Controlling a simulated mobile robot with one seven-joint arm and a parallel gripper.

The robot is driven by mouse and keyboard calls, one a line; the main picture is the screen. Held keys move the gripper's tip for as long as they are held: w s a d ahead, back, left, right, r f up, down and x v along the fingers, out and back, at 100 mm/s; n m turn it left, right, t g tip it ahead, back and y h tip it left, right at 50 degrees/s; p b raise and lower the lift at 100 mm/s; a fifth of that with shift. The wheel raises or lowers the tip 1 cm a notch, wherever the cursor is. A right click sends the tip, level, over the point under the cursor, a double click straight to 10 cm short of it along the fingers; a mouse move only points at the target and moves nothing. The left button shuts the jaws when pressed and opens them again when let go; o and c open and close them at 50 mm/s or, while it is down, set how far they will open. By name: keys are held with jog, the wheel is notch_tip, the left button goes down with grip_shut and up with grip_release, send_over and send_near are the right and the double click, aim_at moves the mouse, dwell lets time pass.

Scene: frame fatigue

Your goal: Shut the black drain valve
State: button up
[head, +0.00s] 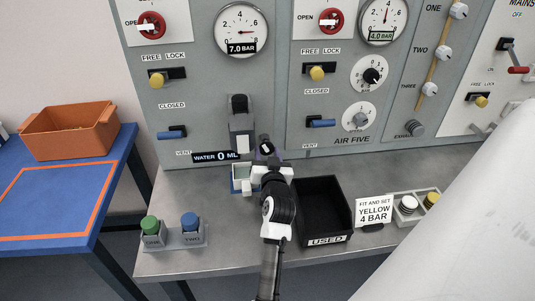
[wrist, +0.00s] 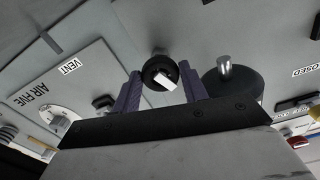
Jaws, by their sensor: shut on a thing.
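The black drain valve (wrist: 153,67) is a round black knob with a white bar across it, set slantwise in the wrist view. It sits between the two purple fingers of my gripper (wrist: 163,88), which are shut on it from both sides. In the head view my gripper (head: 265,157) is at the foot of the grey panel, right of the WATER 0 ML label (head: 215,156). The knob (head: 265,147) shows there only as a small dark shape with a white mark, partly hidden by the fingers.
A small pale open box (head: 241,187) stands left of my gripper. The black USED bin (head: 323,236) is close on its right. In the wrist view a dark cylinder with a metal pin (wrist: 236,88) is beside the right finger.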

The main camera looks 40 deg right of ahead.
jog(key=m+p, duration=0.1)
jog(key=m, duration=0.3)
jog(key=shift+m, duration=0.4)
dwell(0.4)
jog(key=o, duration=1)
jog(key=shift+c, duration=0.2)
jog(key=shift+o, duration=0.2)
jog(key=shift+w+a+r, duration=0.1)
jog(key=shift+r, duration=0.05)
jog(key=shift+a, duration=0.1)
